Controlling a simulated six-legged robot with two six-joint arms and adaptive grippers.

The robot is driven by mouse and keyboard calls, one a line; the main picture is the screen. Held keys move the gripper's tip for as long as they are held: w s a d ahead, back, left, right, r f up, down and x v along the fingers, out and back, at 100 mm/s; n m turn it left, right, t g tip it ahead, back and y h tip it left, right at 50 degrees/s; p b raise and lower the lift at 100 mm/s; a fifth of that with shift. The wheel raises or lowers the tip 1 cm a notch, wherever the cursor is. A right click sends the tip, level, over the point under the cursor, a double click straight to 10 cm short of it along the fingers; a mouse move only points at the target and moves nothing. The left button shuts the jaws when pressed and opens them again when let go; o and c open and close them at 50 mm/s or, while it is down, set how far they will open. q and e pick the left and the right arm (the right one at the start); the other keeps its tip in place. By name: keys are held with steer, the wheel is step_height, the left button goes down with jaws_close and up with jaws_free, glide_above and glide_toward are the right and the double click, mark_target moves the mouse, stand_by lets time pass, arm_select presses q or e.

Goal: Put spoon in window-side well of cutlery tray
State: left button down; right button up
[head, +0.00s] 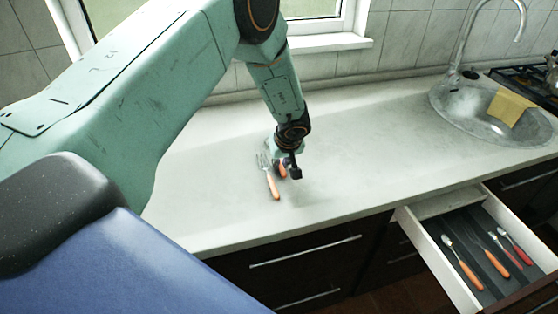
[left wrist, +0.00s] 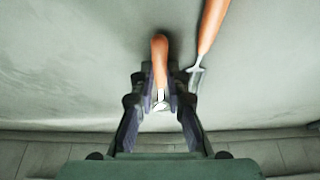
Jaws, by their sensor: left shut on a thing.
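My left gripper (head: 284,168) is low over the counter and shut on an orange-handled utensil. The handle (left wrist: 160,58) sticks out between its fingers in the left wrist view (left wrist: 160,98). This looks like the spoon, but its metal end is mostly hidden; I cannot tell if it touches the counter. The cutlery tray (head: 483,263), dark grey, sits in the open drawer at the lower right, far from the gripper. Several orange- and red-handled utensils lie in its wells, one spoon-like piece (head: 460,262) at the left. My right gripper is out of view.
A fork (head: 270,183) with an orange handle lies on the counter close beside the gripper; it also shows in the left wrist view (left wrist: 209,32). A sink (head: 488,112) with a yellow cloth (head: 510,107) is at the right. The counter (head: 365,150) between is clear.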

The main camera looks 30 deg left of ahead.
mark_target(307, 222)
arm_select(q)
step_height(307, 222, up, 10)
steer(key=p, duration=0.2)
steer(key=s+d+f+m+h+b, duration=0.1)
steer(key=d+m+b, duration=0.1)
steer(key=d, duration=0.1)
steer(key=s+d+f+m+t+b, duration=0.1)
steer(key=s+d+m+b, duration=0.1)
steer(key=d+m+b, duration=0.1)
steer(key=s+d+f+m+h+b, duration=0.1)
steer(key=s+d+f+m+b, duration=0.1)
steer(key=d+m+b, duration=0.1)
steer(key=shift+s+d+t+h, duration=0.15)
steer(key=shift+d+t+h, duration=0.1)
steer(key=shift+t+h, duration=0.05)
steer(key=s+d+f+m+h+b, duration=0.1)
steer(key=s+d+m+b, duration=0.1)
steer(key=s, duration=0.1)
steer(key=s+d+f+m+h+b, duration=0.1)
steer(key=s+d+m+b, duration=0.1)
steer(key=s+d+m, duration=0.1)
steer(key=s+d+f+m+h+b, duration=0.1)
steer(key=s+d+m+b, duration=0.1)
steer(key=s, duration=0.2)
steer(key=shift+s+d+f+m+g, duration=0.15)
steer(key=shift+m+g, duration=0.15)
steer(key=shift+g, duration=0.1)
